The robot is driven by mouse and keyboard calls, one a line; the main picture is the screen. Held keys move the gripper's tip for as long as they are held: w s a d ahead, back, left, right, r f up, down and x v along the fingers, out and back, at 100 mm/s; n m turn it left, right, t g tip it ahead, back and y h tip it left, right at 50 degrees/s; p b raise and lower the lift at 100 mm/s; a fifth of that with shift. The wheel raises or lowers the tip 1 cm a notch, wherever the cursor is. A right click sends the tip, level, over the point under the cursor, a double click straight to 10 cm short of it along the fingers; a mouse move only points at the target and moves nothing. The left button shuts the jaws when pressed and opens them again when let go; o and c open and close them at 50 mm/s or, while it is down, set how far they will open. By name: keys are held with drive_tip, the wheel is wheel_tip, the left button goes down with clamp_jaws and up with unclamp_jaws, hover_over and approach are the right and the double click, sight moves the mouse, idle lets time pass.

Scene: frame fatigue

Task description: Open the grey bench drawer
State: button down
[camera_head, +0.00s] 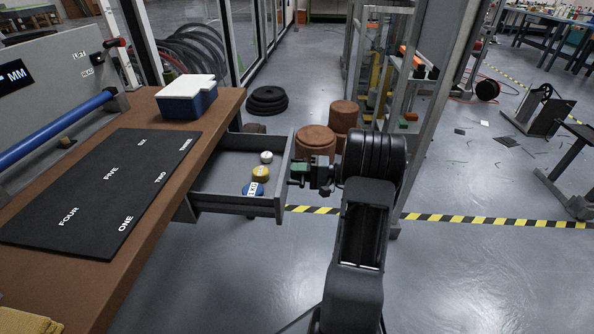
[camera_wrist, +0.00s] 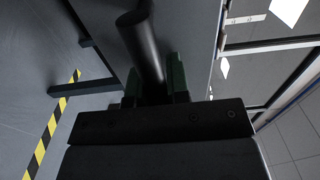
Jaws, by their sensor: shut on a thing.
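The grey bench drawer (camera_head: 232,204) is pulled well out from under the brown bench top, and its inside shows in the head view. My gripper (camera_head: 299,170) is at the drawer's front face. In the wrist view its green fingers are shut on a dark round bar, the drawer handle (camera_wrist: 139,45).
The bench top (camera_head: 120,275) carries a black mat (camera_head: 90,190) with number words and a blue-and-white box (camera_head: 187,98). Brown cylinders (camera_head: 315,142) and black rings (camera_head: 267,100) stand on the floor beyond the drawer. A metal frame post (camera_head: 433,110) rises right of my arm. Striped tape crosses open floor.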

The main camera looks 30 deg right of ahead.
drive_tip(key=shift+s+d, duration=0.1)
drive_tip(key=shift+d, duration=0.1)
drive_tip(key=c, duration=1.1)
unclamp_jaws()
drive_tip(key=p+v, duration=0.2)
drive_tip(key=v, duration=1.1)
drive_tip(key=shift+s+d+p, duration=0.25)
drive_tip(key=shift+d+p, duration=0.05)
drive_tip(key=shift+p, duration=0.1)
drive_tip(key=shift+r, duration=0.1)
drive_tip(key=a+r+n+g+h+p, duration=0.35)
drive_tip(key=a+r+g+p, duration=0.65)
drive_tip(key=a+r+p, duration=0.8)
drive_tip(key=s+a+r+n+h+p, duration=0.1)
drive_tip(key=s+a+r+h+p, duration=0.2)
drive_tip(key=r, duration=0.3)
drive_tip(key=s+a+r+n+t+h+p, duration=0.1)
drive_tip(key=s+a+r+n+h+p, duration=0.1)
drive_tip(key=s+a+r+h+p, duration=0.1)
drive_tip(key=s+a+r+n+t+h+p, duration=0.1)
drive_tip(key=s+a+r+h+p, duration=0.2)
drive_tip(key=a+r+p, duration=0.3)
wheel_tip(320, 180, up, 4)
drive_tip(key=shift+a+f+h, duration=0.1)
drive_tip(key=shift+a+h, duration=0.25)
drive_tip(key=shift+h, duration=0.4)
